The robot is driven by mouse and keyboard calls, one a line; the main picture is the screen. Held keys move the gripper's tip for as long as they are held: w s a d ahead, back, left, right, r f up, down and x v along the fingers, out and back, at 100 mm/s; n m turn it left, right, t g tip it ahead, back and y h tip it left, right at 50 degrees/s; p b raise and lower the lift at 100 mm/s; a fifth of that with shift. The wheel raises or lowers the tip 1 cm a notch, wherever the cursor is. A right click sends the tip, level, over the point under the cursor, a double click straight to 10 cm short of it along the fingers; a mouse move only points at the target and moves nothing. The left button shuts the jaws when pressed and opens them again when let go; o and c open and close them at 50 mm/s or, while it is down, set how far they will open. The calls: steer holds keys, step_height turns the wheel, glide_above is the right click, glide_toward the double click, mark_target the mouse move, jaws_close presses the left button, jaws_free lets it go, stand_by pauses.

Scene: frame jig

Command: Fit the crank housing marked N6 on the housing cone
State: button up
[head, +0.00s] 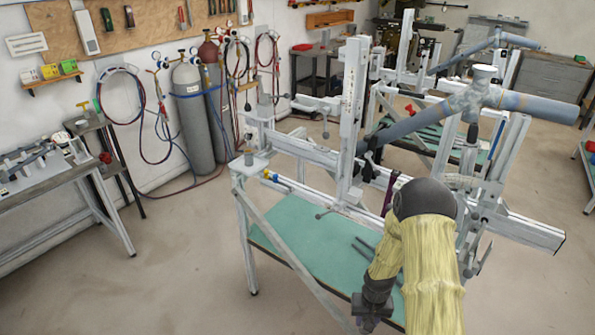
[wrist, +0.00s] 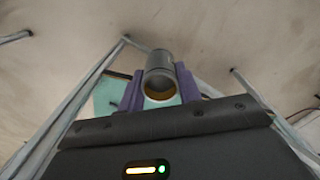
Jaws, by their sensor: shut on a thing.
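In the wrist view my gripper (wrist: 160,88) is shut, its purple fingers on either side of a grey, hollow cylinder (wrist: 158,57). This looks like the crank housing; no N6 mark is readable. Its open end faces the camera and shows a yellowish inside. In the head view the dark wrist end of my arm (head: 372,306) hangs low at the front edge of the jig; the fingers and the housing cannot be made out there. The frame jig (head: 352,110) stands behind my arm. I cannot pick out the housing cone with certainty.
A blue-grey tube (head: 420,122) slants up across the jig to a lug. The teal shelf (head: 290,250) lies low under the jig. A second jig stands behind. A workbench (head: 45,180) is at left, gas cylinders (head: 192,110) by the wall. The floor between is clear.

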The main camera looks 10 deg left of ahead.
steer(key=s+f, duration=0.3)
steer(key=f, duration=0.9)
steer(key=shift+s+f, duration=0.25)
steer(key=shift+s, duration=0.05)
